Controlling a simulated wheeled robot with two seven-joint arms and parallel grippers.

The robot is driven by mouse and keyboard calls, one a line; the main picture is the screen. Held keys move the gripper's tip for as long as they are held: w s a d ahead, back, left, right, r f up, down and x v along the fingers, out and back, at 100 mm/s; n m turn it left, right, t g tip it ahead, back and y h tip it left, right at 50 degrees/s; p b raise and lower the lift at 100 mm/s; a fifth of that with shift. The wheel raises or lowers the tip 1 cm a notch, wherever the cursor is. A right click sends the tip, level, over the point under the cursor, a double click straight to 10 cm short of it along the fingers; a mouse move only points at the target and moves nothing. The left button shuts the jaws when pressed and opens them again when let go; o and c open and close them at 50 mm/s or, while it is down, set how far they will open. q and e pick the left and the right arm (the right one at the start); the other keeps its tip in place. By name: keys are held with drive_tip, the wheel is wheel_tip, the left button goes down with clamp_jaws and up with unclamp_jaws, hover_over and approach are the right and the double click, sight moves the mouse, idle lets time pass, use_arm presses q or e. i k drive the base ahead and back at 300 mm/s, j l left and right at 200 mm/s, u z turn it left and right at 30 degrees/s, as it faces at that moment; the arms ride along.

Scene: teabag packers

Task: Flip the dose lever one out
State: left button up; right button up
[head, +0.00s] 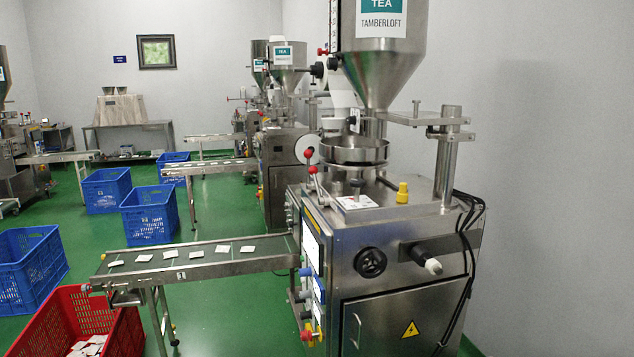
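A steel teabag packing machine (390,240) stands at the centre right under a hopper (383,70) with a TEA label. Two red ball knobs show at its upper left: one upper knob (308,153) and one lower knob (312,170) on a lever that slopes down to the machine top. Which of them is the dose lever I cannot tell for sure. Another red knob (321,52) sits up beside the hopper. Neither of my grippers is in view, and nothing touches the knobs.
A conveyor (190,262) with several white teabags runs left from the machine. A red crate (125,335) holding teabags and several blue crates (150,218) stand on the green floor. More machines stand behind. A grey wall (560,150) is at the right.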

sight(312, 169)
drive_tip(key=i+u, duration=0.5)
drive_tip(key=i, duration=0.2)
drive_tip(key=i+l+u, duration=0.2)
drive_tip(key=i+u, duration=0.25)
drive_tip(key=i, duration=0.25)
